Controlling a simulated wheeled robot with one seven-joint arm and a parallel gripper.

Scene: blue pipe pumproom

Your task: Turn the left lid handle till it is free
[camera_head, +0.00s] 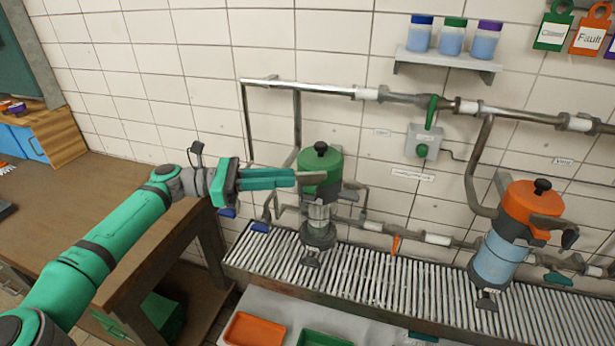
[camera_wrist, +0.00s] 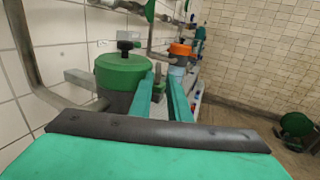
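The left pot has a green lid (camera_head: 322,163) with a black knob (camera_head: 320,148). It stands upright on the ribbed rack; the lid also shows in the wrist view (camera_wrist: 122,72). A grey-brown lid handle (camera_head: 312,177) crosses the front of the lid, its near end by my fingertips. My gripper (camera_head: 294,178) reaches in level from the left. In the wrist view its two green fingers (camera_wrist: 161,84) stand apart, just right of the lid. A grey part shows in the gap between them; I cannot tell whether the fingers touch it.
The right pot has an orange lid (camera_head: 530,203) and blue body. Pipes run along the tiled wall behind, with a green-handled valve (camera_head: 431,113). The ribbed rack (camera_head: 365,280) lies below. Orange (camera_head: 254,330) and green trays are in front. A brown table (camera_head: 130,205) is at left.

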